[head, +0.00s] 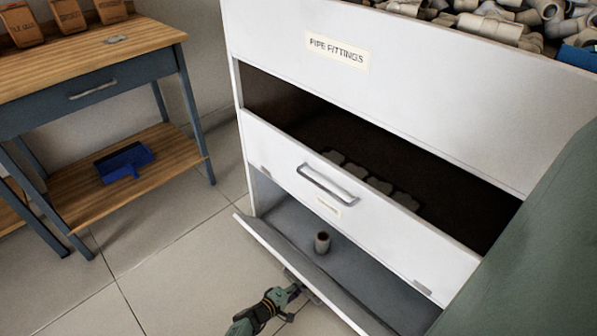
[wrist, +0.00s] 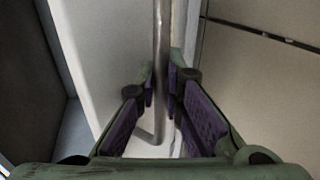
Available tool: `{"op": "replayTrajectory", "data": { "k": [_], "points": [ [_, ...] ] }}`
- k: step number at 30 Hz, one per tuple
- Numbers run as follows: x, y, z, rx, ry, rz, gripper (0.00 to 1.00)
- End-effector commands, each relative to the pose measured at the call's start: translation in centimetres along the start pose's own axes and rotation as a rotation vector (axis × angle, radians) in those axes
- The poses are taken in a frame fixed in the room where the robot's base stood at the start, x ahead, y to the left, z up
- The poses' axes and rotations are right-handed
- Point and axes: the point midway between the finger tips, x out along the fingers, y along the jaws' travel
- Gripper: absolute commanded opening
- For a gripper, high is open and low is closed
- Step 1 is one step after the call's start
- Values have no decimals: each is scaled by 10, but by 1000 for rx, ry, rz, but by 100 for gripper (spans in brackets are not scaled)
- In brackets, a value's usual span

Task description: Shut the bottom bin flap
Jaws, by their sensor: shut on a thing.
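The bottom bin flap (head: 280,246) of the white cabinet hangs open, tilted outward, in the head view. A small brown pipe piece (head: 322,242) stands on the grey floor inside the bottom bin. My gripper (head: 303,288) is at the outer side of this flap. In the wrist view the flap's metal bar handle (wrist: 161,50) runs between the purple-padded fingers of my gripper (wrist: 161,82), which are shut on it.
Above it is the middle flap (head: 345,208) with a bar handle and an open gap showing dark fittings. Pipe fittings (head: 480,22) lie on top of the cabinet. A wooden workbench (head: 95,60) stands at left, with a blue dustpan (head: 126,162) on its shelf. The tiled floor between is clear.

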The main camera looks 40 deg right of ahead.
Motion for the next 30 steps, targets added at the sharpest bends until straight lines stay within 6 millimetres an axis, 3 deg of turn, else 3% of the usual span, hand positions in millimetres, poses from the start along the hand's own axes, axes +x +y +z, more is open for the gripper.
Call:
{"op": "replayTrajectory", "data": {
  "k": [14, 18, 30],
  "points": [
    [6, 30, 2, 3, -7, -135, 0],
    [12, 38, 2, 4, -6, -212, 0],
    [35, 61, 3, 0, -6, -206, 0]
  ]
}}
